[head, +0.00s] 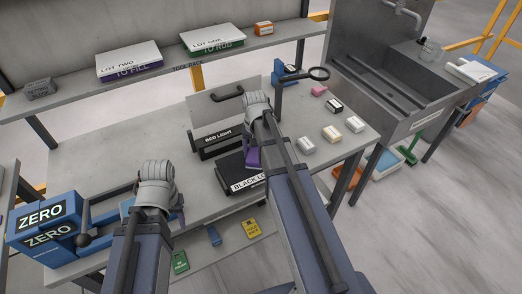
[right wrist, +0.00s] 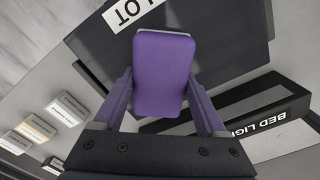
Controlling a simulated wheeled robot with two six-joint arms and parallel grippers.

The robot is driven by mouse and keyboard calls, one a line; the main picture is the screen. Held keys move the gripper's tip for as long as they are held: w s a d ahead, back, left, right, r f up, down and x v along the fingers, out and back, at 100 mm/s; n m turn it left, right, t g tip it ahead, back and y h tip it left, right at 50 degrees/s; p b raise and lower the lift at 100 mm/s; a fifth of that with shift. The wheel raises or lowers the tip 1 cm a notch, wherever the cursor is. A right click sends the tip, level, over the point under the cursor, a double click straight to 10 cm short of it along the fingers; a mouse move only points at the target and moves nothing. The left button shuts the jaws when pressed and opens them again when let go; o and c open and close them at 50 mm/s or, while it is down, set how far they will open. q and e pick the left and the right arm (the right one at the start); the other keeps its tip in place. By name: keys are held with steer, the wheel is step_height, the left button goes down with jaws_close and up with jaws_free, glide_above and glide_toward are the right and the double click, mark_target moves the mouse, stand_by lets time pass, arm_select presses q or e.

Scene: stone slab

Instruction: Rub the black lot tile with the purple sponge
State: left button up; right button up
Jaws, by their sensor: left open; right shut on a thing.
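The purple sponge (right wrist: 162,75) is between the fingers of my right gripper (right wrist: 165,100), which is shut on it. In the right wrist view the sponge covers part of the black lot tile (right wrist: 85,45); I cannot tell whether it touches the tile. In the head view the tile (head: 229,172) lies on the bench, partly hidden by my right arm, with its white label at the front edge. A bit of the sponge (head: 253,158) shows beside my right gripper.
A box labelled BED LIGHT (head: 218,138) stands just behind the tile. A shelf (head: 180,72) with labelled boxes runs along the back.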

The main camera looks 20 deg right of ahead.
mark_target(240, 165)
steer(key=shift+a, duration=1.2)
steer(key=shift+s+a+f, duration=0.1)
steer(key=shift+s+a, duration=0.05)
steer(key=shift+a, duration=0.85)
steer(key=shift+s+a, duration=0.1)
steer(key=shift+a, duration=0.85)
steer(key=shift+w+a+r+p, duration=0.1)
steer(key=shift+w+r+p, duration=0.05)
steer(key=shift+r+p, duration=1.5)
steer(key=shift+r, duration=0.1)
steer(key=shift+r+p, duration=1.25)
steer(key=shift+p, duration=0.05)
